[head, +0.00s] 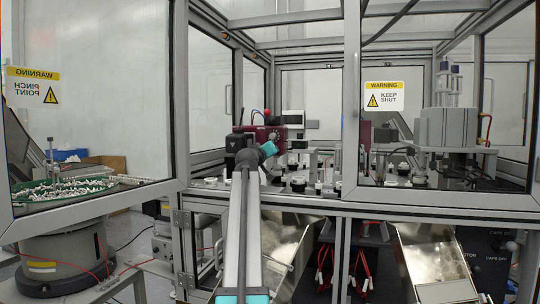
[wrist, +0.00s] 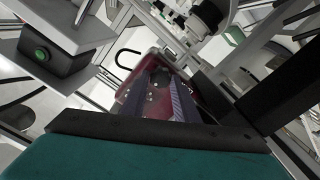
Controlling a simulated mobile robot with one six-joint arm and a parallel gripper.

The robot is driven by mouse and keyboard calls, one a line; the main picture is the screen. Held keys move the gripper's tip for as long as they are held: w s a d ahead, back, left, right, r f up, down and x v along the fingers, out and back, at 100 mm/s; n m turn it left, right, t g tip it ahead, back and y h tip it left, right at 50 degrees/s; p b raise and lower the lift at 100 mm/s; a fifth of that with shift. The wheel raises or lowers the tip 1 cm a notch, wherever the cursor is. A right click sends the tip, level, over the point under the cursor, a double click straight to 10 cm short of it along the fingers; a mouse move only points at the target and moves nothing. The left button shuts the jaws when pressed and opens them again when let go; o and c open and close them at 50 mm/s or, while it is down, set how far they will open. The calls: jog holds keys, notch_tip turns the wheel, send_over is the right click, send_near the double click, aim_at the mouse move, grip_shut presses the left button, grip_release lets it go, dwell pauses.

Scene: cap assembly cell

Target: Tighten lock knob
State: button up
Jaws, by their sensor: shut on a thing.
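My gripper (head: 243,143) reaches through the open front of the cell to a dark red unit (head: 285,132).
Cell posts and a door frame (head: 351,100) stand right of my arm. A bowl feeder (head: 70,190) stands at left. A box with a green button (wrist: 42,56) shows upper left in the wrist view.

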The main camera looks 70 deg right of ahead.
jog(key=shift+f, duration=0.1)
jog(key=o, duration=1.1)
jog(key=shift+c, duration=0.2)
jog(key=shift+a, duration=0.1)
jog(key=a, duration=1.3)
jog(key=shift+s+a, duration=0.3)
jog(key=shift+s, duration=0.1)
